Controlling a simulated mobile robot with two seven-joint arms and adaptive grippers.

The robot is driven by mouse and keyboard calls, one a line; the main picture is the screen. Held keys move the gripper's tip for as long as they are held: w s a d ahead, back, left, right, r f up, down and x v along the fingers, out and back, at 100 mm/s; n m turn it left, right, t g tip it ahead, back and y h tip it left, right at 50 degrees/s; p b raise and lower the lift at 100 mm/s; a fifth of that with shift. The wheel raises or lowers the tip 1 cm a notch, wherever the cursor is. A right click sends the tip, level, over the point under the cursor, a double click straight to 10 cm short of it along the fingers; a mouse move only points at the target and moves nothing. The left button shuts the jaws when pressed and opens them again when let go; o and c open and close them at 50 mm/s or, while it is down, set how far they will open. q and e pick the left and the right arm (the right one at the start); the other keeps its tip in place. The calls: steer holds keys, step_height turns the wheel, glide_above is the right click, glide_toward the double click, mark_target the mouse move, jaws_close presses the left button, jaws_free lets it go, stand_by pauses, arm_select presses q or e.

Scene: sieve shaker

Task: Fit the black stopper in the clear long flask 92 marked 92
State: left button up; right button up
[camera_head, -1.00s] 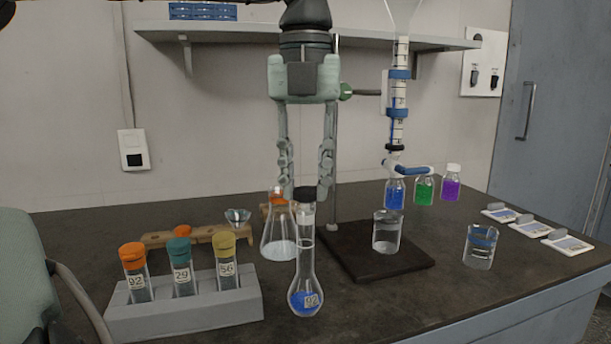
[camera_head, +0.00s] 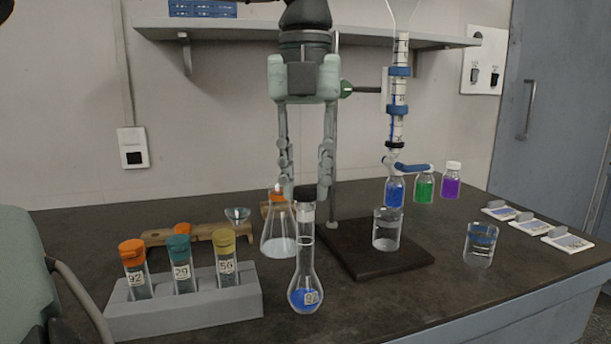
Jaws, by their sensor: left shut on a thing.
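The clear long flask 92 (camera_head: 305,262) stands upright on the dark bench, with a round bulb, a thin neck, blue liquid and a label reading 92. The black stopper (camera_head: 304,193) is at the mouth of its neck, in line with it; how deep it sits I cannot tell. My left gripper (camera_head: 304,186) reaches down from above, its two fingers shut on the stopper. The fingertips partly cover the stopper's sides. My right gripper is not in view.
A grey rack (camera_head: 190,310) with several capped vials stands left of the flask. A conical flask (camera_head: 279,238) is close behind it. A dark stand base (camera_head: 400,265) with a beaker (camera_head: 386,232) and burette (camera_head: 398,110) is to the right. Another beaker (camera_head: 480,245) stands farther right.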

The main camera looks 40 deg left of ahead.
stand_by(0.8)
arm_select(q)
steer(key=o, duration=0.9)
steer(key=shift+c, duration=0.2)
steer(key=shift+r+p, duration=0.8)
steer(key=shift+r, duration=2.15)
